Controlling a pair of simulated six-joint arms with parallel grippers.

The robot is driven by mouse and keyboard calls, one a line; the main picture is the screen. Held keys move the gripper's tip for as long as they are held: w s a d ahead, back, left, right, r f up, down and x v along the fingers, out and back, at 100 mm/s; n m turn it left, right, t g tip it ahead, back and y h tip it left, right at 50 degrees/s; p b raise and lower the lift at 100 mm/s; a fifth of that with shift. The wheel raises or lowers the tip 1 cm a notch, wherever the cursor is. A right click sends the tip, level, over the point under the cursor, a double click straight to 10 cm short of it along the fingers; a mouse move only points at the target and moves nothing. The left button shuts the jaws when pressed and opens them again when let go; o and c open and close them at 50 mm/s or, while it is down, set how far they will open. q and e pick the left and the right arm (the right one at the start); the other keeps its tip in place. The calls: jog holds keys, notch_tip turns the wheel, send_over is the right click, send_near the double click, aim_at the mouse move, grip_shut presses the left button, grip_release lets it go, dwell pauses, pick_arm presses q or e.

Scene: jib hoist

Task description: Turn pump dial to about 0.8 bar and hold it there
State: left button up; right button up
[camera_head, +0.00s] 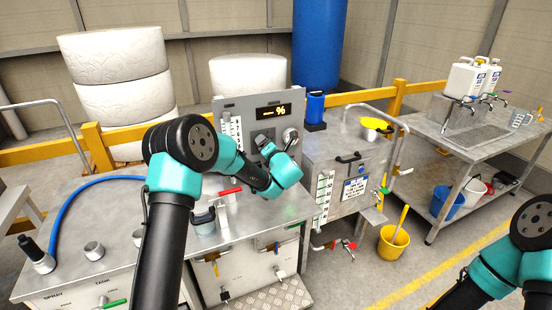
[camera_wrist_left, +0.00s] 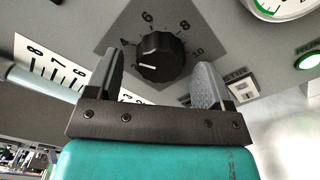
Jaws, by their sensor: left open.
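The black pump dial (camera_wrist_left: 161,58) is on the grey panel in the left wrist view, with printed 4, 6, 8 and 10 around it. Its white pointer mark is toward the lower left, and the low end of the scale is hidden. My left gripper (camera_wrist_left: 159,72) is open, with one finger on each side of the dial and visible gaps between. In the head view, my left gripper (camera_head: 268,146) is at the front of the control panel (camera_head: 228,106) and hides the dial. My right arm shows at the lower right; its gripper is out of frame.
A round gauge (camera_head: 291,136) is to the right of the dial; its needle is not readable. A lit display (camera_head: 271,111) shows a dash and a percent sign. A green lamp (camera_wrist_left: 308,61) and a small switch (camera_wrist_left: 242,87) are near the right finger.

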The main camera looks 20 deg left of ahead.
pick_arm(q)
jog(key=v, duration=1.7)
jog(key=s+a+f+n+g+h, duration=0.1)
jog(key=s+a+f+n+g, duration=0.15)
jog(key=f, duration=0.45)
jog(key=s+a+f+n+g+h, duration=0.1)
jog(key=s+a+f+n+g, duration=0.1)
jog(key=s+f+g, duration=0.3)
jog(key=s+a+f+n+g+h, duration=0.1)
jog(key=a+f+n+g, duration=0.15)
jog(key=f, duration=0.55)
jog(key=s+d+f+n+g+h, duration=0.1)
jog(key=s+f+n+h, duration=0.5)
jog(key=s+n, duration=0.5)
jog(key=s+d+f+n+g+h, duration=0.1)
jog(key=s+f+n+h, duration=0.5)
jog(key=n, duration=1.6)
jog(key=s+d+f, duration=0.1)
jog(key=s+f, duration=0.4)
jog(key=shift+s+d+f+g+h, duration=0.2)
jog(key=shift+f+g+h, duration=0.1)
jog(key=shift+g, duration=0.1)
